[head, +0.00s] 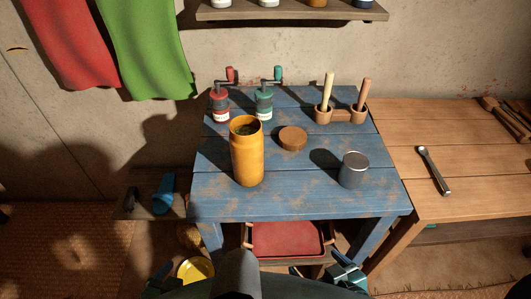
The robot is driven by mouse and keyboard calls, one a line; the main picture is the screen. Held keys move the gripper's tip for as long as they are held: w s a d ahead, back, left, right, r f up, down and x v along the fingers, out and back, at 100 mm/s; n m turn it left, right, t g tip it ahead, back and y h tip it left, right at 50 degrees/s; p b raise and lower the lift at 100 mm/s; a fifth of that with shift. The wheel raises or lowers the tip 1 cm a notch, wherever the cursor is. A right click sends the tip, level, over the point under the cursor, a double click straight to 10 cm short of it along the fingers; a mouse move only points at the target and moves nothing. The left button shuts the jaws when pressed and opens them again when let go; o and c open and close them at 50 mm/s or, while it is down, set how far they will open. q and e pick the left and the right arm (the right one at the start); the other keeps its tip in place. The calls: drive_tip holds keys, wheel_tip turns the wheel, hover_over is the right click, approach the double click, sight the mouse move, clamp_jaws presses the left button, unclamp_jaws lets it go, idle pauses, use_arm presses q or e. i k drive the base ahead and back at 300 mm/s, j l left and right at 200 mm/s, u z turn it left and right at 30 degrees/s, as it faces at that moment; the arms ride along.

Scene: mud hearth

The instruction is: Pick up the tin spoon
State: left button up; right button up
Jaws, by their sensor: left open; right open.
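A slim grey metal utensil (434,171), which looks like the tin spoon, lies on the brown wooden table (475,195) at the right. Its narrow head points to the back left and its handle end to the front right. My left gripper (160,278) shows in part at the bottom edge, left of the blue table, open and far from the spoon. My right gripper (346,274) is open at the bottom edge, in front of the blue table and well to the left of and nearer than the spoon. Nothing shows in either gripper.
A red tray (287,240) sits below. Wooden tools (506,117) lie at far right. Room around the spoon is clear.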

sight(423, 151)
drive_tip(key=z, duration=1.55)
drive_tip(key=i+l+u, duration=0.15)
drive_tip(key=l, duration=0.4)
drive_tip(key=i+l+u, duration=0.2)
drive_tip(key=l, duration=0.35)
drive_tip(key=i+l+u, duration=0.15)
drive_tip(key=l, duration=0.45)
drive_tip(key=i+l+u, duration=0.15)
drive_tip(key=l, duration=0.45)
drive_tip(key=i+l+u, duration=0.15)
drive_tip(key=l, duration=0.45)
drive_tip(key=i+l+u, duration=0.2)
drive_tip(key=l, duration=0.45)
drive_tip(key=k, duration=0.1)
